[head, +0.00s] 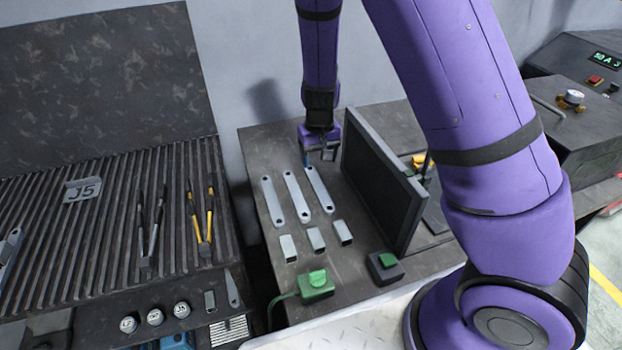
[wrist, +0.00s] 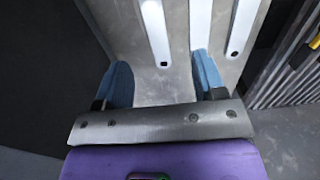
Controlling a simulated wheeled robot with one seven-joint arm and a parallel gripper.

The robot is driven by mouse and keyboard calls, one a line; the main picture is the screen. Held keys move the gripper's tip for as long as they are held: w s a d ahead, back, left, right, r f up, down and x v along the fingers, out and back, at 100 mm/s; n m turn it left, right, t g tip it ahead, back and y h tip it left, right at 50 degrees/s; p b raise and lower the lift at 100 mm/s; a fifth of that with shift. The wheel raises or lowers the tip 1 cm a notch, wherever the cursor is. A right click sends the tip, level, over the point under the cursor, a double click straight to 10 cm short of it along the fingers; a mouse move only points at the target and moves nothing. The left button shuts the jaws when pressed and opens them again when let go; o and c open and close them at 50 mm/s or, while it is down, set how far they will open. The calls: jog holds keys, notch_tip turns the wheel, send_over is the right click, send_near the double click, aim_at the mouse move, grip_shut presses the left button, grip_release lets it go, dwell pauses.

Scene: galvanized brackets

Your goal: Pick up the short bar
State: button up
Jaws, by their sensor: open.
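Three flat grey bars with holes lie side by side on the table: a left bar (head: 272,201), a middle bar (head: 297,197) and a right bar (head: 319,190). They look close in length, and I cannot tell which is the short bar. My gripper (head: 320,157) is above the table just beyond the far end of the right bar. In the wrist view my gripper (wrist: 163,80) is open, with bare table between its blue fingers. The near end of one bar (wrist: 156,30) lies just ahead of the gap. The right finger hides part of the middle bar (wrist: 200,22).
Several short metal blocks (head: 316,240) lie in front of the bars. An upright dark panel (head: 378,190) stands close on the right. A green block (head: 316,284) and a dark block with a green top (head: 385,267) are near the front. A ribbed bench (head: 100,215) is left.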

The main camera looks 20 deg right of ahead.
send_over(319, 187)
jog(key=f, duration=0.6)
jog(key=shift+a+f, duration=0.15)
jog(key=shift+a, duration=0.2)
jog(key=shift+d+f, duration=0.2)
jog(key=shift+f, duration=1.15)
jog(key=shift+d+f, duration=0.2)
jog(key=shift+f, duration=1.1)
jog(key=c, duration=1.1)
